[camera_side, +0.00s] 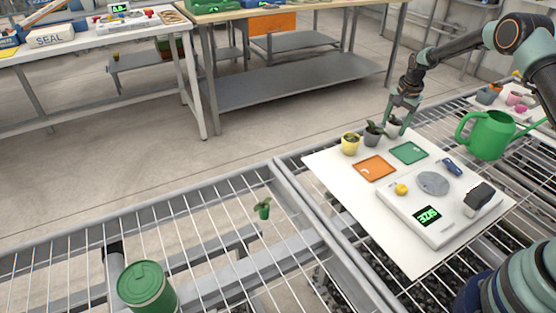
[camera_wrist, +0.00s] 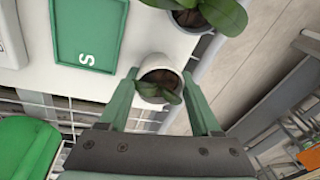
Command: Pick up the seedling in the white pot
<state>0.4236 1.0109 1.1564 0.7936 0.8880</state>
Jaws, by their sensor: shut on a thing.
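The white pot (camera_wrist: 154,68) with a small green seedling (camera_wrist: 166,94) sits between the fingers of my gripper (camera_wrist: 163,98) in the wrist view. My gripper (camera_side: 402,112) is shut on this white pot (camera_side: 394,130), at the back edge of the white board, in the side view. The pot looks close to the board; I cannot tell whether it touches it. A grey pot with a plant (camera_side: 374,134) stands just left of it, and a yellow pot (camera_side: 350,143) further left. The dark pot with broad leaves also shows at the top of the wrist view (camera_wrist: 188,20).
A green tray (camera_side: 408,153) and an orange tray (camera_side: 375,168) lie on the white board (camera_side: 326,167). A scale (camera_side: 448,222) with a green display lies nearer. A green watering can (camera_side: 488,135) stands right of my gripper. Wire mesh bench surrounds the board.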

